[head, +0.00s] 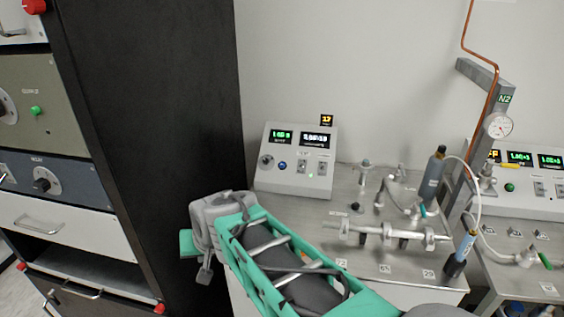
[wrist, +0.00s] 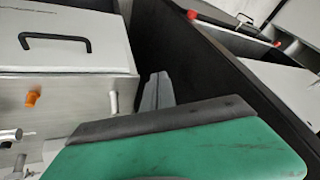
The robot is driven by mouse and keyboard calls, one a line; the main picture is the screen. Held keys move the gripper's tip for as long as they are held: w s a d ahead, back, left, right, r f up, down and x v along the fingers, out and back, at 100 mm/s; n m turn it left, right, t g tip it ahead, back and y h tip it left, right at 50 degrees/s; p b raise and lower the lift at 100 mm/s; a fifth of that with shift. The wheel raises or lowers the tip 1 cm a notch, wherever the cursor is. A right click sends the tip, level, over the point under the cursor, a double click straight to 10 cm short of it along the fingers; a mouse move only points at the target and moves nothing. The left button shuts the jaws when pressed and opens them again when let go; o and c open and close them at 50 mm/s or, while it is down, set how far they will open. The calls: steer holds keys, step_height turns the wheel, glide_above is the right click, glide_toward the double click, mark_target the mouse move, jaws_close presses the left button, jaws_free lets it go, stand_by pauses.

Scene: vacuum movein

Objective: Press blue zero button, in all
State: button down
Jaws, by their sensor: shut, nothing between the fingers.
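The blue button (head: 282,165) is a small round button on the sloped front of a white control box (head: 296,183) at the back of the bench. It sits between a dark round knob and a switch, under the left green display. My gripper (head: 205,274) hangs at the end of my grey and teal arm, low and left of the box, clear of the button. In the wrist view its grey fingers (wrist: 156,92) show together behind a green, black-edged part of mine, with nothing held. The blue button is not visible in the wrist view.
A tall black rack (head: 160,130) stands close on the left. Metal pipe fittings (head: 388,234) and a dark cylinder (head: 433,174) occupy the bench right of the box. A second white box (head: 525,185) stands far right. Free air lies in front of the control box.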

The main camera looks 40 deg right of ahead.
mark_target(282, 165)
steer(key=w+d+r+m+t+p, duration=0.25)
steer(key=w+d+m, duration=0.35)
steer(key=w+d, duration=0.3)
steer(key=w+d+r+m+t+h+p, duration=0.1)
steer(key=d+r+m+t+h, duration=0.1)
steer(key=d+m, duration=0.3)
steer(key=w+d+r+m+t+h+p, duration=0.1)
steer(key=d+m, duration=0.4)
steer(key=d, duration=0.7)
steer(key=w+d+r+m+t+h+p, duration=0.1)
steer(key=w+d+r+m+t+h, duration=0.1)
steer(key=d+m, duration=0.3)
steer(key=d+h, duration=0.1)
steer(key=d, duration=0.3)
steer(key=shift+w+r+m+t, duration=0.3)
steer(key=shift+m+t, duration=0.05)
steer(key=shift+m, duration=0.05)
steer(key=shift+f, duration=0.1)
steer(key=w+d+f+b, duration=0.1)
steer(key=f, duration=0.1)
steer(key=w+d+f+b, duration=0.1)
steer(key=f+b, duration=0.1)
steer(key=d+f+b, duration=0.1)
steer(key=f, duration=0.1)
steer(key=shift+w+d+f+b, duration=0.15)
steer(key=shift+w+d+b, duration=0.1)
steer(key=shift+w+b, duration=0.15)
steer(key=shift+w+d+f, duration=0.25)
steer(key=shift+d, duration=0.1)
steer(key=shift+b, duration=0.3)
